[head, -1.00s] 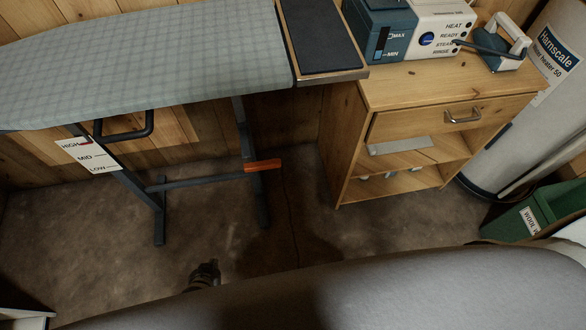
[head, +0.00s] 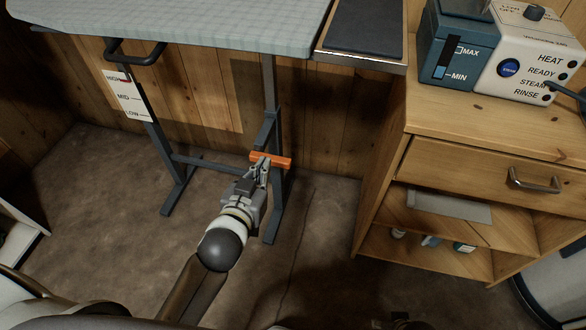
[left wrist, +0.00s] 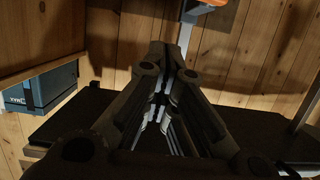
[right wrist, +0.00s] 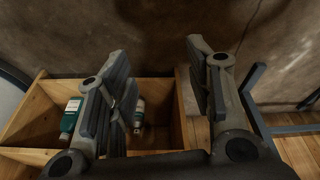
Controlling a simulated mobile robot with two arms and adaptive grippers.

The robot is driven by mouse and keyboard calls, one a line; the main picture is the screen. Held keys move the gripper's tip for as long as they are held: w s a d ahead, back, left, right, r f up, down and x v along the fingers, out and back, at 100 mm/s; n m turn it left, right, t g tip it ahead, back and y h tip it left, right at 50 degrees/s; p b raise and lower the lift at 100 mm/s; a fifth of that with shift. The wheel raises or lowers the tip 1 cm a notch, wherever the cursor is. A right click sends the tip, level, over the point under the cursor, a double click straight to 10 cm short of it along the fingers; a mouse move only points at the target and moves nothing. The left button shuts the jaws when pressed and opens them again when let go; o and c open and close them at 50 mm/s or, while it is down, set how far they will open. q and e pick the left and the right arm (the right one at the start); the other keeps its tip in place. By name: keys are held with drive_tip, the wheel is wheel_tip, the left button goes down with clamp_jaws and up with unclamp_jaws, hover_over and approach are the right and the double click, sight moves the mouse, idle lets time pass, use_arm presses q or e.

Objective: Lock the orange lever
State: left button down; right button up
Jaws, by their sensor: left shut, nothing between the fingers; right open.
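The orange lever (head: 281,162) sits on the dark leg frame of the ironing board (head: 230,22) and lies roughly level, crossing the upright leg. Its orange also shows at the top edge of the left wrist view (left wrist: 214,3). My left gripper (head: 261,167) is shut and empty, its fingertips right at the lever's near side and hiding part of it. I cannot tell whether they touch it. The shut fingers also show in the left wrist view (left wrist: 163,55). My right gripper (right wrist: 165,70) is open and empty in the right wrist view, near the cabinet shelves.
A wooden cabinet (head: 400,165) with a drawer and open shelves stands to the right, with a steam station (head: 470,60) on top. A HIGH/MID/LOW label (head: 127,98) hangs on the board's left leg. The floor (head: 90,190) around the legs is mostly bare.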

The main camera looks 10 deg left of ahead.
use_arm(q)
drive_tip(key=shift+d+r, duration=0.1)
drive_tip(key=shift+r, duration=0.2)
use_arm(e)
drive_tip(key=shift+d+r, duration=0.1)
drive_tip(key=shift+d, duration=0.05)
use_arm(q)
drive_tip(key=b, duration=0.2)
hover_over(276, 156)
drive_tip(key=s+d, duration=0.1)
drive_tip(key=s, duration=0.2)
wheel_tip(276, 156, down, 2)
drive_tip(key=shift+w+f+b, duration=0.1)
drive_tip(key=shift+f+b, duration=0.4)
drive_tip(key=shift+f, duration=1.75)
use_arm(e)
drive_tip(key=w+v, duration=0.2)
drive_tip(key=v, duration=0.8)
drive_tip(key=shift+w+r+t, duration=0.4)
drive_tip(key=shift+r, duration=0.05)
use_arm(q)
drive_tip(key=shift+a, duration=0.1)
